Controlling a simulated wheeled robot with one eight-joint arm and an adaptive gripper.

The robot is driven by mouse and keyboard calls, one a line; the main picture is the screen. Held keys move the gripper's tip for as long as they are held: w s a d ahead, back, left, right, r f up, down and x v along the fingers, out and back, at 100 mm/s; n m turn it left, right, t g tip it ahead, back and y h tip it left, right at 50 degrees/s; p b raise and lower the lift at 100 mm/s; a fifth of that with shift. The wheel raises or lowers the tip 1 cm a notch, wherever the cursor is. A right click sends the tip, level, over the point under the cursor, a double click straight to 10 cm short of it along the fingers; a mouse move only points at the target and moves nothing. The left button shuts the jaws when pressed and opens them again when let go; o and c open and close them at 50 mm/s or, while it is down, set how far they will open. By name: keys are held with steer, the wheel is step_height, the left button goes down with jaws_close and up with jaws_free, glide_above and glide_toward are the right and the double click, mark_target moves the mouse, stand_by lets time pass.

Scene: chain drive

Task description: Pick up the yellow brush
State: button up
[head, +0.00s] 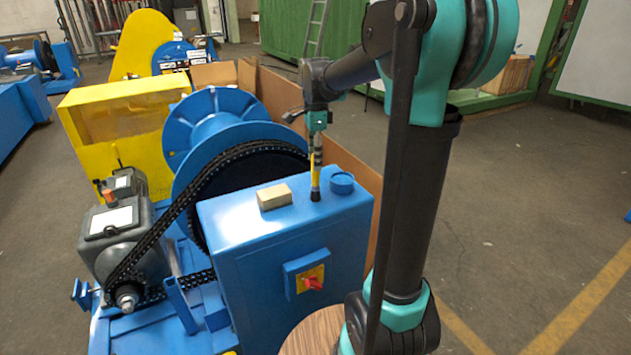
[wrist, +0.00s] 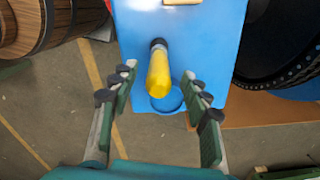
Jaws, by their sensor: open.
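The yellow brush (head: 315,173) stands upright on the top of the blue cabinet (head: 235,212), its dark end down. In the wrist view the brush (wrist: 159,75) points up toward the camera, its yellow handle lying between the two fingers as seen from above. My gripper (head: 317,150) is over the brush, pointing down. In the wrist view my gripper (wrist: 158,84) is open, with a gap on both sides of the handle. I cannot tell how far down the handle the fingertips reach.
A tan block (head: 274,196) lies left of the brush on the cabinet top. A round blue dish (head: 342,183) stands close to its right. The chain wheel (head: 250,165) rises behind the cabinet. A red switch (head: 312,283) is on the cabinet front. Open floor lies to the right.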

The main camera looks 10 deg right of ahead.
mark_target(315, 177)
steer(key=shift+s+f, duration=0.1)
steer(key=shift+f, duration=1.75)
jaws_close()
